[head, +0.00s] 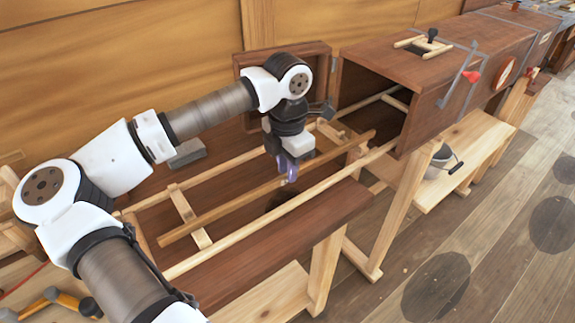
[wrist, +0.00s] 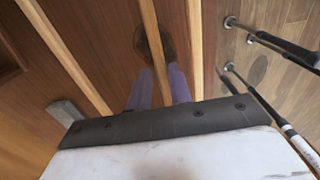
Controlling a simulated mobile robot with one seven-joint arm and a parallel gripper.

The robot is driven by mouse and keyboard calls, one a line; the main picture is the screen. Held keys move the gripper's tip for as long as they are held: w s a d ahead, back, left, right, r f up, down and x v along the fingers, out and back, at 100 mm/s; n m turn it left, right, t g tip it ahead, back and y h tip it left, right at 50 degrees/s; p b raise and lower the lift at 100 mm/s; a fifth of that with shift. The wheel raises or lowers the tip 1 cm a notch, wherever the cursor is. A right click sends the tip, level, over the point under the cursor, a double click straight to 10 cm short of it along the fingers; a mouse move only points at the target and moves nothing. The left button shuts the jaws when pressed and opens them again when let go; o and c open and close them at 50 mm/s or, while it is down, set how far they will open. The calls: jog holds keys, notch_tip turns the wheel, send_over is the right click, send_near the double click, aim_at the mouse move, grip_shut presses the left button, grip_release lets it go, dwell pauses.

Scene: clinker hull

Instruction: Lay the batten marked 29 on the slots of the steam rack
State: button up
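A long brown batten (head: 230,207) runs lengthwise between the two pale side rails of the steam rack (head: 262,222). Its ends reach over the near crosspiece (head: 190,217) and the far crosspiece (head: 357,155); I cannot tell whether it touches them or hangs just above. No number is readable on it. My gripper (head: 290,172) points down at its middle. In the wrist view the batten (wrist: 150,35) passes between my two purple fingers (wrist: 160,88), which lie close on both sides, so they look shut on it. The finger pads are partly hidden.
The open wooden steam box (head: 425,75) stands at the rack's far end, its door (head: 245,80) swung left. A grey block (head: 187,153) lies beyond the rack. A bucket (head: 440,163) stands on the pale bench at right. Orange-handled tools (head: 50,300) lie at lower left.

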jog(key=o, duration=0.3)
jog(key=shift+r, duration=0.1)
notch_tip(320, 180, up, 14)
jog(key=b, duration=0.2)
jog(key=shift+f, duration=0.2)
dwell(0.7)
